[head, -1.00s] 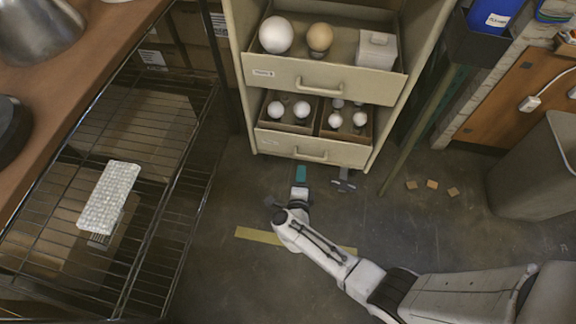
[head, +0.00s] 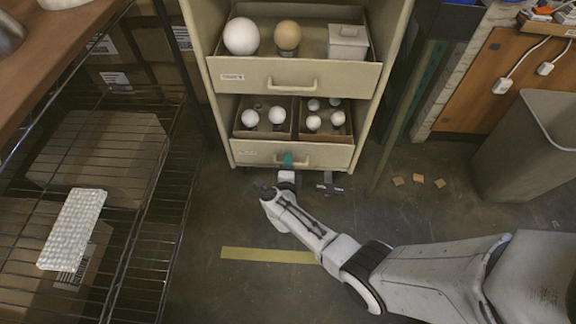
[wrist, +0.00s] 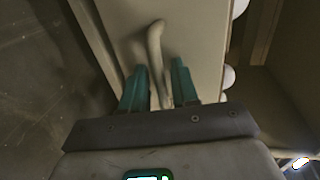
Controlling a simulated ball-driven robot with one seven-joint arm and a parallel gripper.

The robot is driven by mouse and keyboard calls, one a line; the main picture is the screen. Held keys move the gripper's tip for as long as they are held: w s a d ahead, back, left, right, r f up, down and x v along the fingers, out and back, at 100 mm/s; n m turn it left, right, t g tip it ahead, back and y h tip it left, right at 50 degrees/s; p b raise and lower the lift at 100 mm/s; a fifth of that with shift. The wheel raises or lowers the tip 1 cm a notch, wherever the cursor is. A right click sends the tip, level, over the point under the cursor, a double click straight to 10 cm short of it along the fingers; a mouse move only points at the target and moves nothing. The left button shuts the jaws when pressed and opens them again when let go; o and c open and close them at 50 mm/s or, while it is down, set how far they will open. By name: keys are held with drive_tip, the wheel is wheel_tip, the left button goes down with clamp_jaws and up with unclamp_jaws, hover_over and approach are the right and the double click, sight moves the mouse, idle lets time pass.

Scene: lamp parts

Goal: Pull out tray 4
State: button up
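The lower tray (head: 240,146) of the beige cabinet holds white bulbs in two brown boxes. Its front sits between the cabinet sides, and its small label is too small to read. Its handle (head: 292,160) is a curved beige bar, partly hidden by my gripper. My gripper (head: 288,161) is at this handle. In the wrist view my two teal fingers (wrist: 158,82) are apart, one on each side of the handle (wrist: 156,45). I cannot tell whether they touch it. The upper tray (head: 345,78) stands out past the cabinet sides.
The upper tray holds a white globe (head: 241,36), a tan globe (head: 287,36) and a white box (head: 347,42). A wire shelf (head: 130,240) stands left. A green post (head: 395,130) and grey bin (head: 530,150) are right. The floor before the cabinet is mostly clear.

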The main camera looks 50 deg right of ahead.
drive_tip(key=shift+d, duration=0.1)
clamp_jaws()
idle(0.5)
